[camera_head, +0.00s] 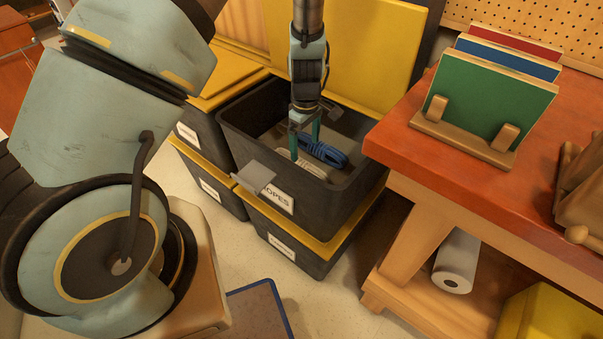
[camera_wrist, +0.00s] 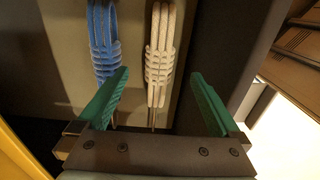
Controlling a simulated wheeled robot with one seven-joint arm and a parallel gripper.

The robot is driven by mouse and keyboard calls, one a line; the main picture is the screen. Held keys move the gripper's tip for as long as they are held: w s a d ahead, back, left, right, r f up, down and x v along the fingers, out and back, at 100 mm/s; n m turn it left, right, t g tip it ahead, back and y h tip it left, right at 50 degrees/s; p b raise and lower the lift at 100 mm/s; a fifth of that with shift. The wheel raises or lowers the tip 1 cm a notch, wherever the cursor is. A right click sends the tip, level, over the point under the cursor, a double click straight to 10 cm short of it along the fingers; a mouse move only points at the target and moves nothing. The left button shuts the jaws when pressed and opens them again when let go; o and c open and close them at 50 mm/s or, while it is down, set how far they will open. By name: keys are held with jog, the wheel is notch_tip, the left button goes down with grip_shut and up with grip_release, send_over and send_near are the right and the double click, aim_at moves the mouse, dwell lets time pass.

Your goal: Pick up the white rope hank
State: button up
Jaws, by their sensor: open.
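The white rope hank (camera_wrist: 161,58) lies on the bottom of a dark open bin (camera_head: 349,187) labelled for ropes; part of it also shows in the head view (camera_head: 289,158). In the wrist view it lies between the lines of my gripper's two green fingers, ahead of the tips and apart from them. My gripper (camera_head: 304,141) points down into the bin and is open and empty; it also shows in the wrist view (camera_wrist: 160,90). A blue rope hank (camera_head: 326,151) lies beside the white one, on its left in the wrist view (camera_wrist: 103,45).
The bin's dark walls stand close around my gripper. A yellow lid (camera_head: 372,50) stands open behind. A red-topped workbench (camera_head: 418,128) with upright coloured boards (camera_head: 487,100) is close on the right. Other bins (camera_head: 205,130) stand at left and below.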

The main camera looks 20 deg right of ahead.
aim_at(302, 163)
notch_tip(302, 163, down, 4)
jog(key=shift+f, duration=0.1)
jog(key=shift+w+a+f+p, duration=0.15)
jog(key=shift+f+p, duration=0.15)
jog(key=shift+f, duration=0.55)
jog(key=shift+w+f+p, duration=0.15)
jog(key=shift+f+p, duration=0.15)
jog(key=shift+f, duration=0.55)
jog(key=shift+w+a+f+p, duration=0.15)
jog(key=shift+f+p, duration=0.15)
jog(key=shift+f, duration=0.55)
jog(key=shift+d, duration=0.1)
grip_shut()
